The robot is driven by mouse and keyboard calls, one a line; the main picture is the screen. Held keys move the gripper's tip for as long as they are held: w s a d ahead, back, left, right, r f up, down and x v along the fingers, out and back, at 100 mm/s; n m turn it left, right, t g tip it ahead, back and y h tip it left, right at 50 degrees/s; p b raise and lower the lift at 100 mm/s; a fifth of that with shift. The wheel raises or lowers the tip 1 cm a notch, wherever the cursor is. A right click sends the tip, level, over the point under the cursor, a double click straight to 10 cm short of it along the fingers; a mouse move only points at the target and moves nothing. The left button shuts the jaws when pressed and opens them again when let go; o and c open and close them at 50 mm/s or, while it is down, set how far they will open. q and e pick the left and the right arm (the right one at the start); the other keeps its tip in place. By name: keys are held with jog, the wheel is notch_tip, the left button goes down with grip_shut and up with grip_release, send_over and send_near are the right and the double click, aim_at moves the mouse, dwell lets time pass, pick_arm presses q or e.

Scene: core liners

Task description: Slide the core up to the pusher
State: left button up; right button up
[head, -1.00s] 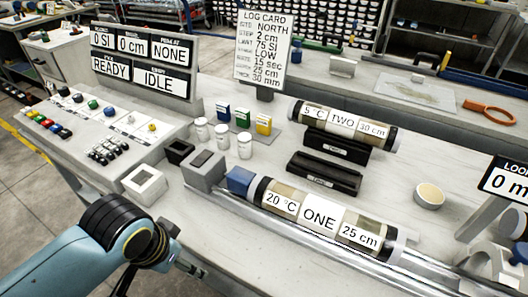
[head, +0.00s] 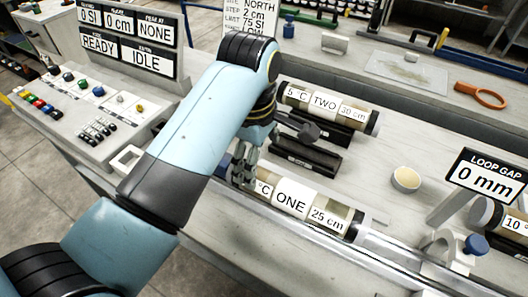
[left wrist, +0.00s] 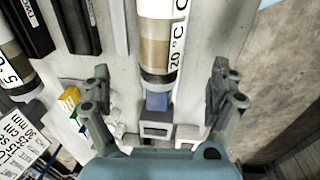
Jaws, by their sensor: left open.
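Core ONE (head: 304,202), a clear tube with dark end bands and a white label, lies lengthwise in the metal rail. The blue pusher block (left wrist: 157,102) shows in the left wrist view just beyond the core's dark end band (left wrist: 158,78). I cannot tell whether they touch. In the head view my left arm hides most of the pusher. My left gripper (head: 243,172) is above the core's left end, pointing down. In the left wrist view its open fingers (left wrist: 160,84) stand on either side of the core's end, apart from it. My right gripper is not in view.
Core TWO (head: 325,107) lies on a black cradle behind, with an empty black cradle (head: 304,155) in front of it. A round tan dish (head: 405,179) and the loop gap sign (head: 486,179) stand to the right. The control panel (head: 95,110) is at the left.

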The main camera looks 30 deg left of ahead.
aim_at(262, 182)
pick_arm(q)
jog(key=shift+w+f, duration=0.15)
jog(key=shift+f, duration=1.65)
jog(key=shift+w+f, duration=0.2)
jog(key=shift+f, duration=1.6)
jog(key=shift+w+f, duration=0.15)
jog(key=shift+f, duration=1.65)
jog(key=shift+a, duration=0.1)
jog(key=c, duration=1.8)
